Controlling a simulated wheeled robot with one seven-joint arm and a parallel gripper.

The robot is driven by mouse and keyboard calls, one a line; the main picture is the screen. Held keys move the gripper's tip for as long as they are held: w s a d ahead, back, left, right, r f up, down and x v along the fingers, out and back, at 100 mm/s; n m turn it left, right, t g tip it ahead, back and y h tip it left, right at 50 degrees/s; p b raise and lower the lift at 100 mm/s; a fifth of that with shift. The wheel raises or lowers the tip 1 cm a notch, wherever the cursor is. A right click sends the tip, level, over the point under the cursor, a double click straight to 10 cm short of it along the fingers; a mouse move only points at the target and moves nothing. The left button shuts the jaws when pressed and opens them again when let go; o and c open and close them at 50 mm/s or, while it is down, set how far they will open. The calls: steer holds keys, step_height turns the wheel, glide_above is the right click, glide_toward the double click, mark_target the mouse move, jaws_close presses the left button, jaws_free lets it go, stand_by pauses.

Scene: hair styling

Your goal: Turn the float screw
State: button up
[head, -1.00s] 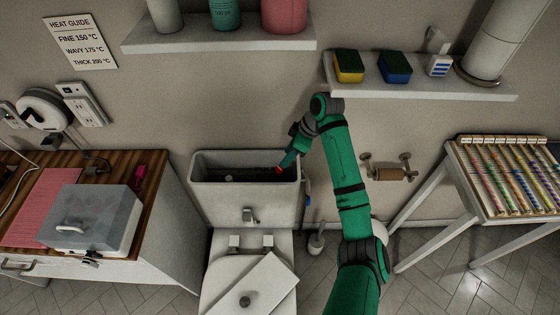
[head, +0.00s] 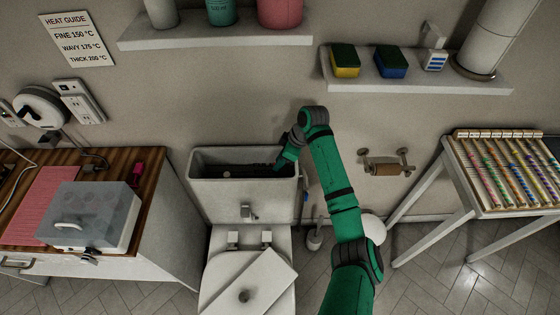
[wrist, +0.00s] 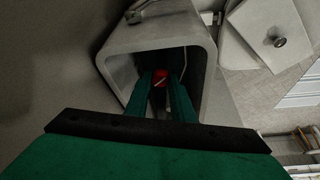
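The float screw (wrist: 160,77), a small red head with a pale slot line, shows inside the open cistern (wrist: 205,50) in the wrist view. My gripper (wrist: 161,86) reaches into the cistern with its two green fingers apart, one on each side of the red head. I cannot tell whether the fingers touch it. In the head view, my gripper (head: 281,164) is inside the right end of the cistern (head: 240,196). The screw is hidden there behind my gripper and the dark interior.
The cistern lid (head: 270,280) lies on the toilet below. A shelf with sponges (head: 420,84) is above right. A cabinet with a grey box (head: 92,215) stands left, a rack table (head: 455,175) right. Cistern walls closely surround my fingers.

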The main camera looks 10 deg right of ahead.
jaws_close()
steer(key=shift+s, duration=0.1)
